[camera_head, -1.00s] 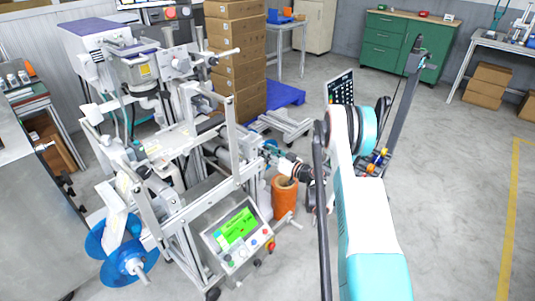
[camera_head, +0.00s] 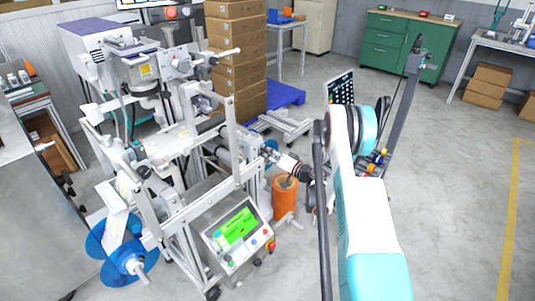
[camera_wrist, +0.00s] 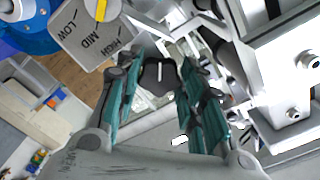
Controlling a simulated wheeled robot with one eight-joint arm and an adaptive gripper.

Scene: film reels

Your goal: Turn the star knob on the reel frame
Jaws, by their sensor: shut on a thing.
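The star knob (camera_wrist: 160,74) is dark with a white line on its face. It sits between the teal-padded fingers of my gripper (camera_wrist: 160,82) in the wrist view, and the fingers close on it from both sides. In the head view my gripper (camera_head: 286,163) reaches left to the side of the reel frame (camera_head: 234,140), and the knob itself is hidden there. A grey scale plate (camera_wrist: 75,40) marked LOW, MID and HIGH, with a yellow pointer (camera_wrist: 101,9), is at the upper left of the wrist view.
An orange cylinder (camera_head: 285,199) stands just below my gripper. A control panel with a green screen (camera_head: 235,229) is at the frame's front. Blue reels (camera_head: 103,240) are at its lower left. Stacked cartons (camera_head: 236,60) stand behind.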

